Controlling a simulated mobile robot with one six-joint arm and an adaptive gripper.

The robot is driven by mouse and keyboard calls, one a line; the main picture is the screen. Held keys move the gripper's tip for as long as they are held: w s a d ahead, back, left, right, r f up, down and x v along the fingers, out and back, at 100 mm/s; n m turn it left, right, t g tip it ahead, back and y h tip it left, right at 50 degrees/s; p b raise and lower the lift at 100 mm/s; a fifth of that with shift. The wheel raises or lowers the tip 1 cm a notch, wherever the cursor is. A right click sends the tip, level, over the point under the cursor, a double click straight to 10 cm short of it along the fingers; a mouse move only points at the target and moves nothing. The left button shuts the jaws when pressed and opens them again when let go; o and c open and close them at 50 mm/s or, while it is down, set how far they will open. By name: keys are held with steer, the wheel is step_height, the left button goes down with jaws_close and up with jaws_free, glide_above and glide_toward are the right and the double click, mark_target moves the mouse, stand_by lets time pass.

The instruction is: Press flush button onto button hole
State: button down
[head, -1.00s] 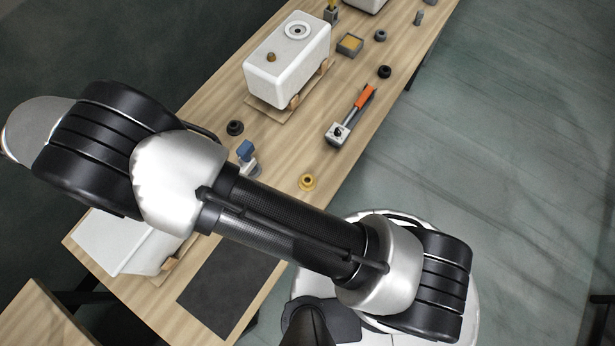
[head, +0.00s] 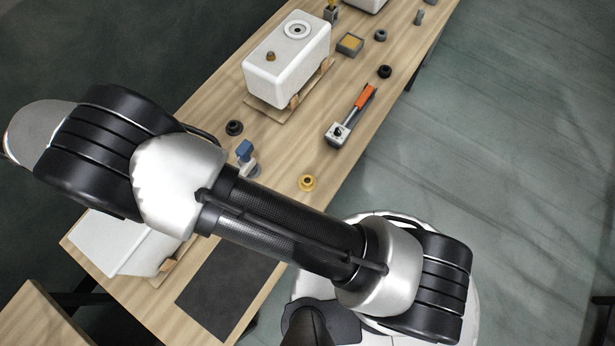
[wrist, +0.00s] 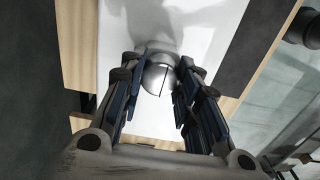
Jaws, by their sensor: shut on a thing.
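My gripper (wrist: 160,75) is shut on the flush button (wrist: 158,74), a round silver disc with a dark line across its face. In the wrist view the button is between the fingertips, over the white top of a tank (wrist: 190,25). The button hole is not visible there, and I cannot tell whether the button touches the tank. In the head view a white tank (head: 105,245) sits at the near left, partly hidden by my arm. My gripper is out of sight in that view.
Another white tank (head: 282,75) with a round fitting stands farther back on the wooden table. A dark mat (head: 225,290) lies at the near edge.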

steer(key=c, duration=1.1)
jaws_free()
steer(key=shift+r, duration=0.1)
steer(key=shift+r+p, duration=2.15)
steer(key=shift+r, duration=1.75)
step_height(320, 180, up, 12)
